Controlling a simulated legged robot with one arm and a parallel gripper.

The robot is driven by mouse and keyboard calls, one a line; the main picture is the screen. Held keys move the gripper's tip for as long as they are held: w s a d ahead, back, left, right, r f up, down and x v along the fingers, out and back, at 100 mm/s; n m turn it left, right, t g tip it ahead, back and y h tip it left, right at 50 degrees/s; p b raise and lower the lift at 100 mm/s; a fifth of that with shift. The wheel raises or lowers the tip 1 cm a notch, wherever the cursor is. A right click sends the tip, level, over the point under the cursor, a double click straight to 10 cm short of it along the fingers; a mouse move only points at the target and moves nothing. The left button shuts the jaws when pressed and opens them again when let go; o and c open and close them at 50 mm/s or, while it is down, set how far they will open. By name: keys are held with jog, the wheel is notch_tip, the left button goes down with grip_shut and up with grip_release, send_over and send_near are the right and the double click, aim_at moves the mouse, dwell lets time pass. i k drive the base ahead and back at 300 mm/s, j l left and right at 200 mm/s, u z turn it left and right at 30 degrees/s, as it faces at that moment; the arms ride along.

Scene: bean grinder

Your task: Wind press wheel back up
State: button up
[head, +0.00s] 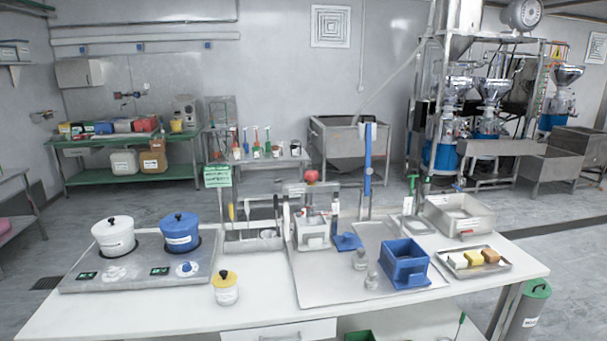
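A small metal press-like stand (312,229) is on the grey metal plate near the middle of the white table. A grey crossbar (312,187) runs over it, and a round red part (312,176) shows at its top. I cannot clearly make out a wheel rim or how far it is wound. My gripper does not show in the head view.
A blue box (405,264), small weights (372,280) and a tray with coloured blocks (475,262) are on the right. White (114,237) and blue (180,233) pots stand on the left. A tall blue upright (367,160) rises behind the plate. The front table edge is mostly clear.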

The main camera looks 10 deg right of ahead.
aim_at(310, 176)
jog(key=i, duration=0.9)
